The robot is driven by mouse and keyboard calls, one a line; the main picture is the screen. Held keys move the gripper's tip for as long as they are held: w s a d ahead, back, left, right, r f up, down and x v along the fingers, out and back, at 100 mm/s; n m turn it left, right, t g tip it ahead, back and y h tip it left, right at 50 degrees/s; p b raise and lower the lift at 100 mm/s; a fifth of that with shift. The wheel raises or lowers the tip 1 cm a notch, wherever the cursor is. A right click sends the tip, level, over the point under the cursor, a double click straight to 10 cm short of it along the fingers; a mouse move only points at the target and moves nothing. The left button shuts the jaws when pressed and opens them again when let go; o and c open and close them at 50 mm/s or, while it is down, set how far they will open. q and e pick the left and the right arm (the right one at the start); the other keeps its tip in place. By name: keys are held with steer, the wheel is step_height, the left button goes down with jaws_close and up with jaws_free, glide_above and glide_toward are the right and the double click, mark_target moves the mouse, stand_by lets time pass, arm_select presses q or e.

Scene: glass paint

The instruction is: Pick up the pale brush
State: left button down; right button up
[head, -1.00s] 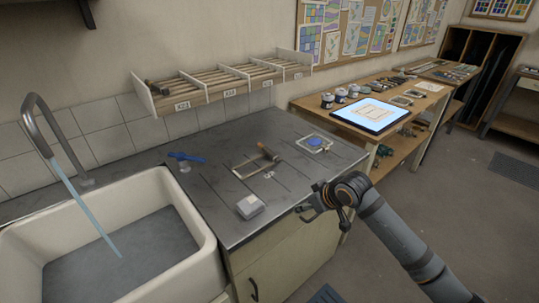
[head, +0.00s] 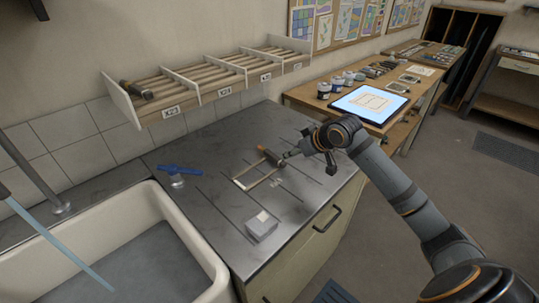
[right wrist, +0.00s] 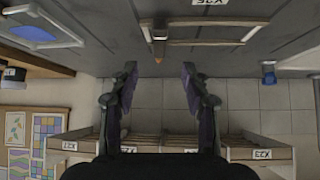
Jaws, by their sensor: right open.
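I cannot single out a pale brush for certain. On the grey worktop (head: 215,215) lies a thin pale U-shaped frame (head: 262,181) with a brown cylindrical piece (head: 269,156) at its far end. In the right wrist view the frame (right wrist: 205,43) and a piece with an orange-brown tip (right wrist: 158,58) appear upside down near the top. My right gripper (right wrist: 159,78) is open, with nothing between its fingers. In the head view it is beside the brown piece, its fingertips partly hidden by the wrist. My left gripper is not in view.
A blue-topped tool (head: 180,170) stands near the sink (head: 150,205). A small grey box (head: 262,227) is near the front edge. A lit panel (head: 370,103) lies on the table at right.

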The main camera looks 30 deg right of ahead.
mark_target(277, 158)
steer(key=shift+x, duration=2.35)
steer(key=shift+w+a+f, duration=0.1)
steer(key=shift+w, duration=0.05)
steer(key=p+x, duration=0.1)
steer(key=x, duration=0.3)
steer(key=shift+w+f, duration=0.3)
steer(key=shift+f, duration=0.05)
steer(key=shift+s+r, duration=0.1)
steer(key=shift+c, duration=0.5)
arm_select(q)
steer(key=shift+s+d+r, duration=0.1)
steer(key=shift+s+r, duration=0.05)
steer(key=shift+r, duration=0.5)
arm_select(e)
jaws_close()
